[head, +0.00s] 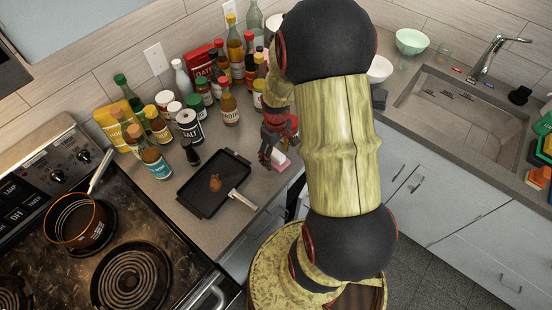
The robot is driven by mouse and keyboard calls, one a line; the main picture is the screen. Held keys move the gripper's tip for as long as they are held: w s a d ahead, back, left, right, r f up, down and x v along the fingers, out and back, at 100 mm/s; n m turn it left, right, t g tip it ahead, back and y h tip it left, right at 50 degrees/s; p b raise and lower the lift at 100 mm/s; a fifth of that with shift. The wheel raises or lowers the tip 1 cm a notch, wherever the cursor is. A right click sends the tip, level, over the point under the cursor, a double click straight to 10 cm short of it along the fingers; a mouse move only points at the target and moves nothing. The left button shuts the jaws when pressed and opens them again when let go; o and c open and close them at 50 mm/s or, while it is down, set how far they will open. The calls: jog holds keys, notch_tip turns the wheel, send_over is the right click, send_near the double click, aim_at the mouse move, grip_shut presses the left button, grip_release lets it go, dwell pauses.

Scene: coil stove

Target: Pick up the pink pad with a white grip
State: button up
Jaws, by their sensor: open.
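The pink pad (281,164) lies on the grey counter, just right of the black square pan, near the counter's front edge. A small pale part shows on it, probably its white grip, but it is partly hidden. My gripper (273,154) is low over the counter, at the pad's upper left in the head view. Its dark fingers are open and overlap the pad's edge in the picture. I cannot tell whether they touch it or are around the grip. My arm covers the area to the right.
Several bottles and jars crowd the counter behind, including a salt container (189,125). A stove (135,275) with a pot (80,222) is at left, a sink (465,115) at right.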

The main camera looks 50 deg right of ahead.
jog(key=shift+f, duration=0.6)
jog(key=shift+c, duration=0.9)
jog(key=c, duration=1.1)
jog(key=shift+r, duration=0.15)
